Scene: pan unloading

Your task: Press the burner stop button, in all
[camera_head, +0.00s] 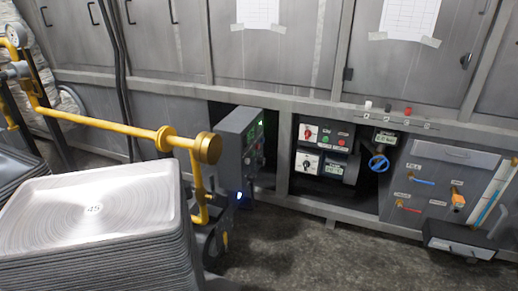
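Several controls show at the lower wall, with labels too small to read, so I cannot tell which is the burner stop button. A red cap (408,110) stands on the ledge above, beside a black cap (388,107) and a white cap (368,104). My gripper does not show in this view.
A tall stack of metal trays (92,212) fills the lower left. A yellow pipe (100,123) crosses above it. A grey box (240,135) with green lights juts out before the panel. A blue handwheel (378,163) is at its right. The floor (290,250) ahead is clear.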

